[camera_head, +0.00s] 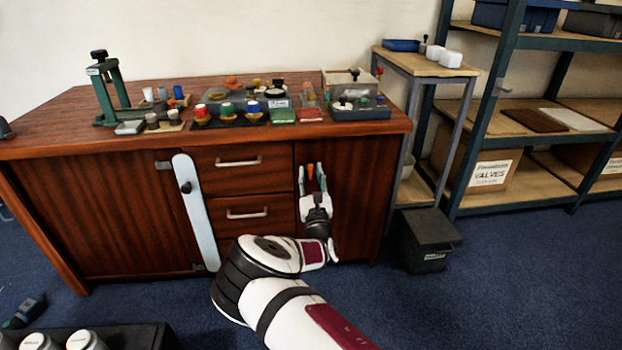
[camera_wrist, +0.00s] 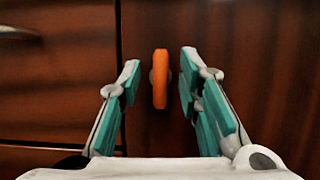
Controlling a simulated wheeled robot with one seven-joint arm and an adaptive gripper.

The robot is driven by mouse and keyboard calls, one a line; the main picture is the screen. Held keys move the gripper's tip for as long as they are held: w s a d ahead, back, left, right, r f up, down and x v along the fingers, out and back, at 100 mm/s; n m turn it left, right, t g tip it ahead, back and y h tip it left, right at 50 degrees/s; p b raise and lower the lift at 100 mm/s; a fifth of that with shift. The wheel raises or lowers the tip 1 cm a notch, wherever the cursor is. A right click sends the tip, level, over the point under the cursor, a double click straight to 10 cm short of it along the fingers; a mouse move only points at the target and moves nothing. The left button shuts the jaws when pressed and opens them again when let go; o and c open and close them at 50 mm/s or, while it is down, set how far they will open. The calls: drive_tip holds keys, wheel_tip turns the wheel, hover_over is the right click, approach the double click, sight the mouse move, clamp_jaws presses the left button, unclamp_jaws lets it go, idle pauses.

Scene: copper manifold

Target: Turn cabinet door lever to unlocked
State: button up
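The cabinet door lever (camera_wrist: 160,78) is an orange bar standing upright on the dark wood cabinet door (camera_wrist: 250,50). In the head view the lever (camera_head: 310,171) is a small orange spot on the right door, partly hidden by my gripper. My gripper (camera_wrist: 157,83) is open, with one teal-padded finger on each side of the lever. Gaps show between the lever and both fingers. In the head view my gripper (camera_head: 312,178) is in front of the right door.
Two drawers with silver handles (camera_head: 240,162) lie left of the door. A long white bar (camera_head: 196,212) with a black knob stands on the cabinet front. The cabinet top (camera_head: 60,125) holds jars and tools. A dark bin (camera_head: 425,238) stands on the floor at right.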

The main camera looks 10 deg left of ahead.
clamp_jaws()
drive_tip(key=shift+n+p, duration=0.4)
drive_tip(key=n+g+y+p, duration=0.1)
drive_tip(key=n+y+p, duration=0.1)
drive_tip(key=n+p, duration=0.1)
drive_tip(key=shift+r+n+p, duration=0.15)
drive_tip(key=shift+n+p, duration=0.15)
drive_tip(key=n+y+p, duration=0.1)
drive_tip(key=n+p, duration=0.1)
drive_tip(key=n+g+y+p, duration=0.1)
drive_tip(key=n+p, duration=0.1)
drive_tip(key=n, duration=0.1)
drive_tip(key=shift+g, duration=0.3)
drive_tip(key=n+g+p, duration=0.1)
drive_tip(key=n+p, duration=0.1)
drive_tip(key=n, duration=0.1)
drive_tip(key=n+g+y+p, duration=0.1)
drive_tip(key=n+p, duration=0.1)
drive_tip(key=n, duration=0.2)
drive_tip(key=shift+g+y+p, duration=0.3)
drive_tip(key=shift+p, duration=0.1)
drive_tip(key=n+g+p, duration=0.2)
drive_tip(key=n+p, duration=0.2)
drive_tip(key=n, duration=0.2)
drive_tip(key=shift+h, duration=0.4)
